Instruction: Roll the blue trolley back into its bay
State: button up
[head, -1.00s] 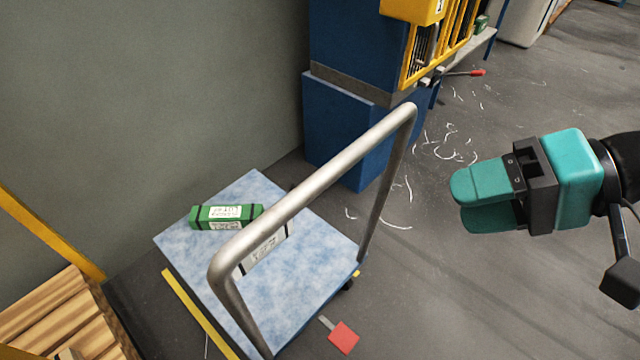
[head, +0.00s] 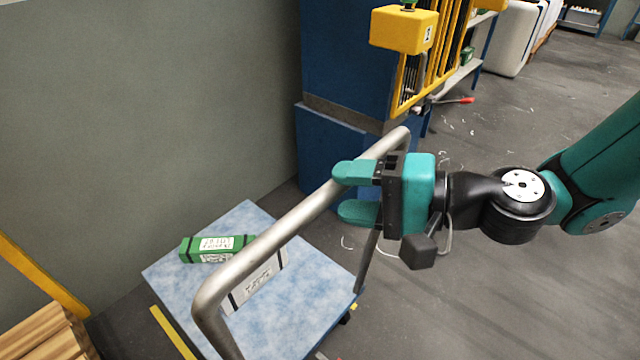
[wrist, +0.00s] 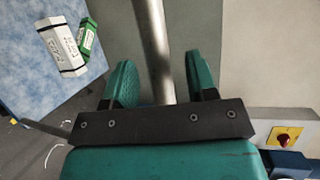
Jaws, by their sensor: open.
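The blue trolley (head: 319,274) stands on the floor by the grey wall, with a pale blue mottled deck and a grey tubular push handle (head: 262,254). A green box and a white box lie on its deck. My gripper (head: 350,192) is open at the handle's top bar, near its far end. In the wrist view the handle bar (wrist: 154,45) runs between the two open fingers (wrist: 160,82), with a gap on each side. A yellow floor line (head: 172,332) runs along the deck's left edge. The bay's full outline cannot be made out.
A blue machine (head: 345,75) with a yellow guard (head: 404,30) stands behind the trolley. A red-tipped lever (head: 458,101) sticks out from it. Wooden boards (head: 45,335) lie at lower left. The floor at right is open, with white thread scraps.

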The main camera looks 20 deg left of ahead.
jog(key=shift+a+f, duration=0.2)
jog(key=shift+a, duration=0.95)
jog(key=shift+a+f, duration=0.2)
jog(key=shift+a, duration=0.95)
jog(key=shift+c, duration=0.2)
grip_shut()
